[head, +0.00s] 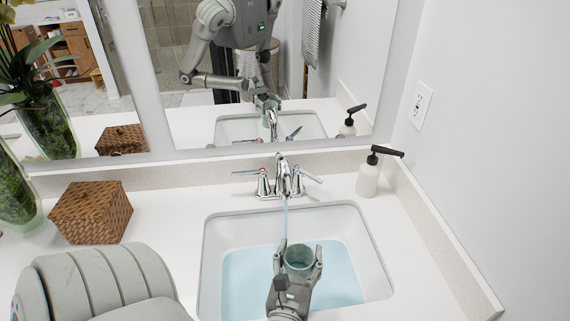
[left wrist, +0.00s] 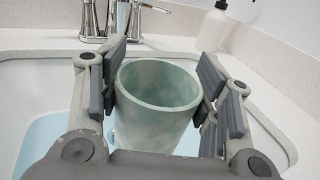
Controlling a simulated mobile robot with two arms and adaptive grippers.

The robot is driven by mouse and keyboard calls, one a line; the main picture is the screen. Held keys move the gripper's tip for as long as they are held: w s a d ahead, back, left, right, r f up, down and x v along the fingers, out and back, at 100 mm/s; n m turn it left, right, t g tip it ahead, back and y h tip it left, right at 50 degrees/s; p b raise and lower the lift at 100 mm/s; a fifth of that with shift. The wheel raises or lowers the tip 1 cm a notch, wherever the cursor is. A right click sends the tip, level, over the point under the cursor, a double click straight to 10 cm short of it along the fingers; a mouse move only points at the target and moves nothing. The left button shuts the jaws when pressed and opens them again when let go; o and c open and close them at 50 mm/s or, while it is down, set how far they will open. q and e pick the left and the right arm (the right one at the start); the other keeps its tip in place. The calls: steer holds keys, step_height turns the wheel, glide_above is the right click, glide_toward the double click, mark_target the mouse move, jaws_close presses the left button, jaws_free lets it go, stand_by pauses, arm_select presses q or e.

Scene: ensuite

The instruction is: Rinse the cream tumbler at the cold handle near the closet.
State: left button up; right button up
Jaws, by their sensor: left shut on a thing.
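A grey-green tumbler (head: 299,262) stands upright and open at the top over the sink basin. It also shows in the left wrist view (left wrist: 158,105), and I see no cream one. My left gripper (head: 299,265) is shut on it, one finger on each side. The chrome faucet (head: 284,178) is behind it. A thin water stream (head: 285,215) falls from the spout beside the left finger; I cannot tell whether any enters the tumbler. The left handle (head: 263,183) has a red mark; the right handle (head: 309,177) points right. My right gripper is not in view.
The white sink (head: 375,265) holds bluish water. A soap dispenser (head: 368,178) stands behind it to the right. A wicker box (head: 90,212) and a plant vase (head: 15,195) stand left. A mirror (head: 270,95) is behind; the wall is right.

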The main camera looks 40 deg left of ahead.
mark_target(285, 262)
arm_select(q)
steer(key=s+a+n+g+y+p, duration=0.1)
steer(key=n+y, duration=0.1)
steer(key=s+a+n+g+y+p, duration=0.1)
steer(key=g+y, duration=0.1)
steer(key=shift+a+n, duration=0.25)
steer(key=shift+n, duration=0.15)
steer(key=w+a+f+n+g+y+b, duration=0.1)
steer(key=w+a+f+b, duration=0.2)
steer(key=w+a, duration=0.6)
steer(key=shift+a+g+y, duration=0.3)
steer(key=shift+a+y, duration=0.1)
steer(key=shift+a, duration=0.15)
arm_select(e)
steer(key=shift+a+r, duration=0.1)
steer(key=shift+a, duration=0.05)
arm_select(q)
steer(key=shift+f, duration=0.1)
steer(key=shift+d, duration=0.1)
stand_by(0.3)
steer(key=shift+w+d, duration=0.35)
steer(key=shift+w, duration=0.1)
steer(key=shift+s+a, duration=0.1)
steer(key=shift+s, duration=0.05)
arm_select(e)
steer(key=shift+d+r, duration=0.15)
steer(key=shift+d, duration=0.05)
